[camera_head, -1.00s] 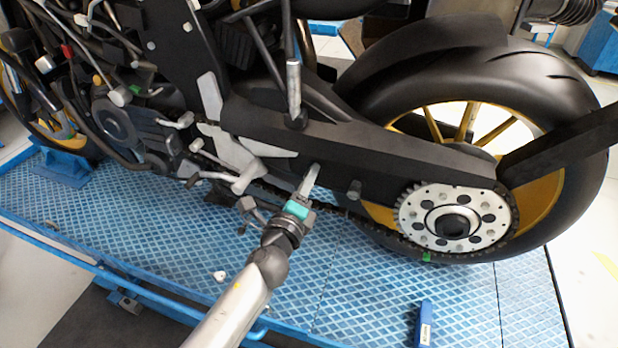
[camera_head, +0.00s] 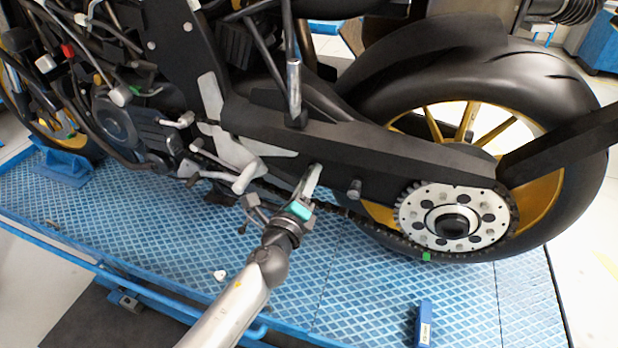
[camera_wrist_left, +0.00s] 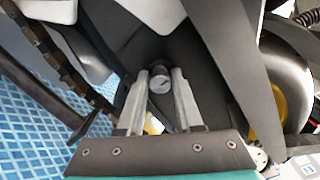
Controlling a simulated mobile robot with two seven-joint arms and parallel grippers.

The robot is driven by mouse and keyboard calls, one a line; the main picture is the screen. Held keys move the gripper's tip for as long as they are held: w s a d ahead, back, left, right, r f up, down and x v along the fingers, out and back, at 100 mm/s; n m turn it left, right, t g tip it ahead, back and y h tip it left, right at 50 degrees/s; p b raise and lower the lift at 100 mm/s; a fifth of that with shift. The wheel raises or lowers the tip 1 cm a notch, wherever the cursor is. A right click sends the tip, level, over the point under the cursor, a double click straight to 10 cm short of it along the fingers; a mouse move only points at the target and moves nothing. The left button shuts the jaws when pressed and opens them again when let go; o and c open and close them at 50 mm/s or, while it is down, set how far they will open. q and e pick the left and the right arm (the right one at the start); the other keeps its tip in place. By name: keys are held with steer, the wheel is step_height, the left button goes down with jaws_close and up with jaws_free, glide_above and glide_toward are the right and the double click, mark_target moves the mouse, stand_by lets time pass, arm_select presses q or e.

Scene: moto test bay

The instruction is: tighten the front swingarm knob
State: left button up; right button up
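The front swingarm knob (camera_wrist_left: 160,82) is a small round grey knob with a mark on its face, on the dark swingarm (camera_head: 390,155). In the left wrist view it sits between the fingertips of my left gripper (camera_wrist_left: 161,78), one finger against each side. In the head view my left gripper (camera_head: 313,176) reaches the swingarm's lower edge, and its fingers hide that knob. A second grey knob (camera_head: 355,188) stands free on the swingarm to the right. My right gripper is not in view.
The rear wheel (camera_head: 555,85) with its sprocket (camera_head: 415,215) and chain is right of the gripper. A footpeg lever (camera_head: 245,176) is close on the left. A blue box (camera_head: 424,322) stands on the blue checkered platform (camera_head: 370,290), which is mostly clear in front.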

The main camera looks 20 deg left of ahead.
arm_select(q)
steer(key=o, duration=0.3)
steer(key=shift+o, duration=0.2)
steer(key=shift+s, duration=0.15)
steer(key=s+b, duration=0.3)
steer(key=s, duration=1.2)
steer(key=shift+a, duration=0.25)
